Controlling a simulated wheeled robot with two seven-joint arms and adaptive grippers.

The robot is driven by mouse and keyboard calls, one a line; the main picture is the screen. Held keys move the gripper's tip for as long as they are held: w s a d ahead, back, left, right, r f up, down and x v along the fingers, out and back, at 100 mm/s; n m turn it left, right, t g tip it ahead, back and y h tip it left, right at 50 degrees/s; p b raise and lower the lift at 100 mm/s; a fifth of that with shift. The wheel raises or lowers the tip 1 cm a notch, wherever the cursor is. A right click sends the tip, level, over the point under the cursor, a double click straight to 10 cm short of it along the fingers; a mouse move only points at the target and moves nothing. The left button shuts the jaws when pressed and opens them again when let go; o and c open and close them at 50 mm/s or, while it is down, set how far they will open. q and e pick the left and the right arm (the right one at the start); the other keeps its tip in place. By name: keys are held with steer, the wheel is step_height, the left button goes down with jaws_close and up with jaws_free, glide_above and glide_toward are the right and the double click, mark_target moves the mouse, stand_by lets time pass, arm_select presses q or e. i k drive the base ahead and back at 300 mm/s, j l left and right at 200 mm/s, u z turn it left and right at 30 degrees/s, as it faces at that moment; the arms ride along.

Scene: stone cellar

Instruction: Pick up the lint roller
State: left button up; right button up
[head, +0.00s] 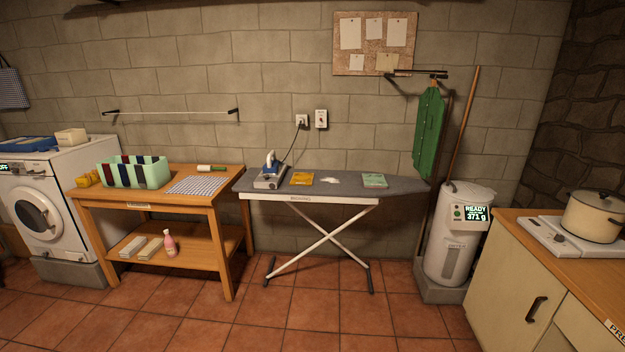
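Neither of my grippers is in view.
A mint-green basket (148,176) with dark and red dividers stands left on the table. The ironing board (343,187) stands right of the table, bearing an iron (270,166). A washing machine (38,210) is at left. The tiled floor (190,325) in front is clear.

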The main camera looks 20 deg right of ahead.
mark_target(201, 168)
steer(key=z, duration=0.7)
steer(key=i+u, duration=0.1)
steer(key=i, duration=0.2)
steer(key=i+u, duration=0.35)
steer(key=i+l+u, duration=0.1)
steer(key=i+u, duration=0.85)
steer(key=u, duration=0.25)
steer(key=i+j+u, duration=0.1)
steer(key=i+u, duration=0.55)
steer(key=i, duration=0.2)
